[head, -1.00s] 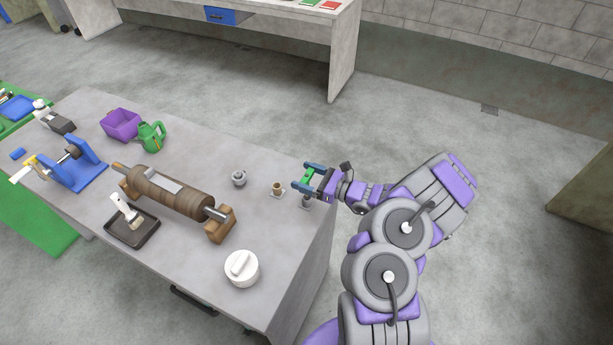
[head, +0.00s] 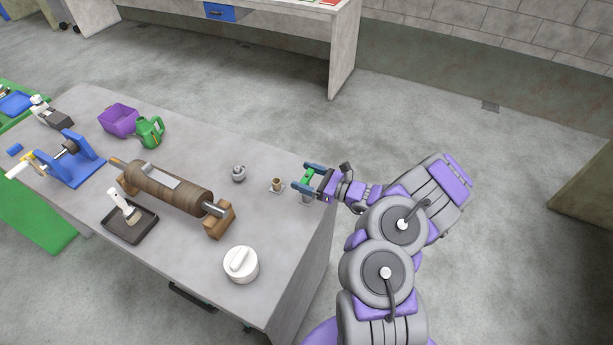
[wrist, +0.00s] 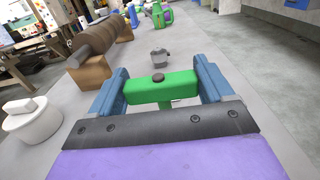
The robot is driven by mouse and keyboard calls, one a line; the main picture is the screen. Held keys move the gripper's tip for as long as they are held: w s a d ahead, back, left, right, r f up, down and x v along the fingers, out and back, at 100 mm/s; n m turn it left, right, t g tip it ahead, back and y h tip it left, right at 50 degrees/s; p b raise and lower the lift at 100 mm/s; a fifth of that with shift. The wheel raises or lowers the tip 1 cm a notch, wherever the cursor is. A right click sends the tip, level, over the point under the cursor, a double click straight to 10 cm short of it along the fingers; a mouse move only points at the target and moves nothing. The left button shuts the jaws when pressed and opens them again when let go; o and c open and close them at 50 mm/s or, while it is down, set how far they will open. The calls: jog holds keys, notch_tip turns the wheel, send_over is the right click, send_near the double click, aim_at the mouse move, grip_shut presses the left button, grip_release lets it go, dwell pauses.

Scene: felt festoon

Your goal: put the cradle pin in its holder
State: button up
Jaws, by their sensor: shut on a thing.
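My gripper (head: 302,177) is shut on a green crosspiece, which I take to be the head of the cradle pin (wrist: 148,88).
A small grey pot-like object (head: 238,173) stands farther left. A brown roller on wooden cradles (head: 170,188), a black tray with a brush (head: 131,222) and a white lidded pot (head: 241,264) occupy the table (head: 285,235).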

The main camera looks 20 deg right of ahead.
jog(key=shift+f+b, duration=0.7)
jog(key=shift+f, duration=0.35)
jog(key=o, duration=1)
jog(key=shift+c, duration=0.2)
jog(key=p+v, duration=0.3)
jog(key=v, duration=1.4)
jog(key=shift+d, duration=0.2)
jog(key=shift+s+r, duration=0.1)
